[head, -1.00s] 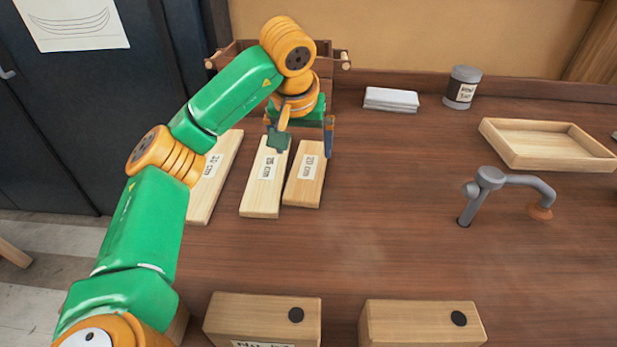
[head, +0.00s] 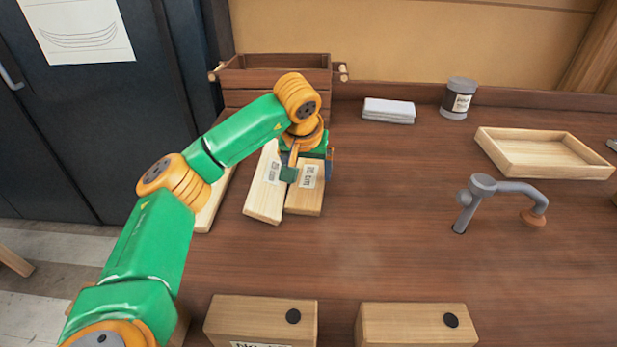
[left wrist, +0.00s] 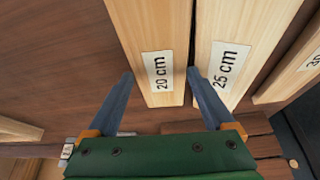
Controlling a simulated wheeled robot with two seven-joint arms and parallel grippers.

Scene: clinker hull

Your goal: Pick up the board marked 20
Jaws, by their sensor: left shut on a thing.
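The board marked 20 cm (head: 304,204) is a pale plank on the bench, with its white label near the far end. In the left wrist view the same board (left wrist: 156,35) runs between my two fingers. My left gripper (head: 309,168) is shut on it, with one finger along each side; the gripper also shows in the left wrist view (left wrist: 159,74). The board marked 25 cm (head: 264,206) lies right beside it on the left, very close to one finger; it also shows in the left wrist view (left wrist: 250,25). I cannot tell whether the held board is clear of the bench. My right gripper is out of view.
A third board (head: 212,208) lies further left, partly behind my arm. A wooden rack (head: 275,77) stands behind the gripper. Two wooden blocks (head: 260,318) (head: 415,325) are at the front. A grey clamp (head: 482,186), tray (head: 545,165), cloth (head: 388,111) and tin (head: 458,98) stand right. Mid-bench is clear.

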